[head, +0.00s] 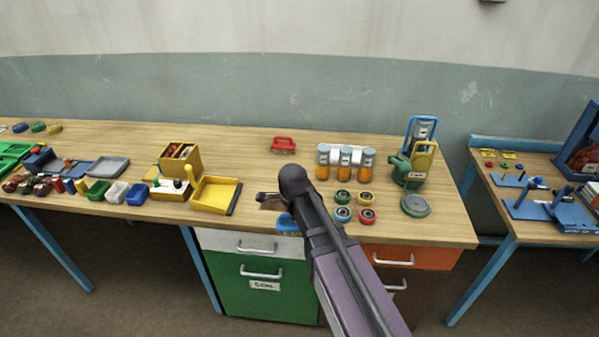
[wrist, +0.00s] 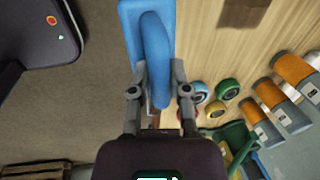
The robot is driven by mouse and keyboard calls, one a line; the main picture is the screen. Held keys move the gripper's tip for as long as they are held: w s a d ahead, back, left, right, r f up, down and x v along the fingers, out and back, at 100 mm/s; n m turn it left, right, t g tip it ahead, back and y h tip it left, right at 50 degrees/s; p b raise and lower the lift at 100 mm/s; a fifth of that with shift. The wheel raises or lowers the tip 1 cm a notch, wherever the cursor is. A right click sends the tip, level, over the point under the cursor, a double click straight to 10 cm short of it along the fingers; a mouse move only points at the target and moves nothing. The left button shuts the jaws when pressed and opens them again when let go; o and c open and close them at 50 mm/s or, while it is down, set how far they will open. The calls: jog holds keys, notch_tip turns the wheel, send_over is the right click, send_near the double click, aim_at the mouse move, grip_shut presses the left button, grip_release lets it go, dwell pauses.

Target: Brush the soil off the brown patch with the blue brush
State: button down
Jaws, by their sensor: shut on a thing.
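The blue brush (head: 287,223) is at the front edge of the table, partly hidden behind my arm in the head view. My gripper (wrist: 160,78) is shut on the blue brush, whose long blue back and raised handle (wrist: 155,45) stand between the fingers in the wrist view. The brown patch (head: 270,204) lies on the tabletop just behind the brush, partly covered by my arm. It also shows at the top of the wrist view (wrist: 243,12), apart from the brush. I cannot make out separate soil on it.
A yellow tray (head: 215,194) stands left of the patch. Several round pots (head: 343,197) and orange jars (head: 345,164) stand to the right, with a green device (head: 408,168) beyond. A red handled object (head: 283,144) lies behind. The wooden table (head: 262,165) is clear between.

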jog(key=shift+w+a+r, duration=0.1)
jog(key=shift+w, duration=0.3)
jog(key=w+d+r+p, duration=0.2)
jog(key=w+p, duration=0.1)
jog(key=w, duration=1.3)
jog(key=shift+w+r+m, duration=0.25)
jog(key=shift+r+m, duration=0.05)
jog(key=shift+r, duration=0.1)
jog(key=shift+f, duration=0.1)
